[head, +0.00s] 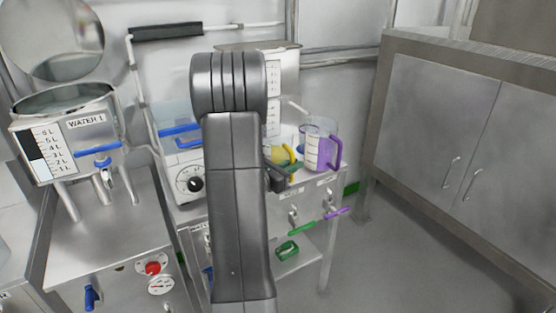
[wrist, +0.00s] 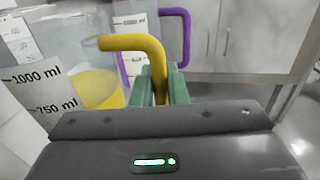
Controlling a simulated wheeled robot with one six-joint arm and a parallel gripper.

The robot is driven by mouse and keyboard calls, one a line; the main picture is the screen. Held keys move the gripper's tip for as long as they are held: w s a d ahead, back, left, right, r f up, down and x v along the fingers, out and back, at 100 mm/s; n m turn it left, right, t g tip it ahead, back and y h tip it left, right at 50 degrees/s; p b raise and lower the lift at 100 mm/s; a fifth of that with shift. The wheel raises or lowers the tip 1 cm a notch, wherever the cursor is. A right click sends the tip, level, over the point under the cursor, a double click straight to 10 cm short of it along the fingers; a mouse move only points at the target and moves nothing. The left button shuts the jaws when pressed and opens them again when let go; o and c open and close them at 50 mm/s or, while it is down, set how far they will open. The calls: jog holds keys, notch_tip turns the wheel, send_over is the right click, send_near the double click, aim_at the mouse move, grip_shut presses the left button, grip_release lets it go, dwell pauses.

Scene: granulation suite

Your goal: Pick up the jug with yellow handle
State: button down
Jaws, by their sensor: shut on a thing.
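The jug with the yellow handle (wrist: 85,50) fills the left of the wrist view. It is clear, has ml marks on a white scale, and holds yellow content. Its yellow handle (wrist: 135,44) runs down between the green fingers of my gripper (wrist: 160,85), which is shut on it. In the head view the yellow handle (head: 291,157) shows just right of my arm, which hides much of the jug. My gripper in the head view is mostly hidden behind my arm. I cannot tell whether the jug is lifted.
A jug with a purple handle (head: 320,149) stands close by on the right. The WATER 1 tank (head: 70,135) and a device with a dial (head: 191,182) are to the left. A steel cabinet (head: 450,130) stands at right; the floor (head: 400,255) before it is clear.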

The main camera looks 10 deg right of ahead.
jog(key=shift+r, duration=0.1)
notch_tip(320, 180, up, 10)
jog(key=shift+p, duration=0.7)
dwell(0.5)
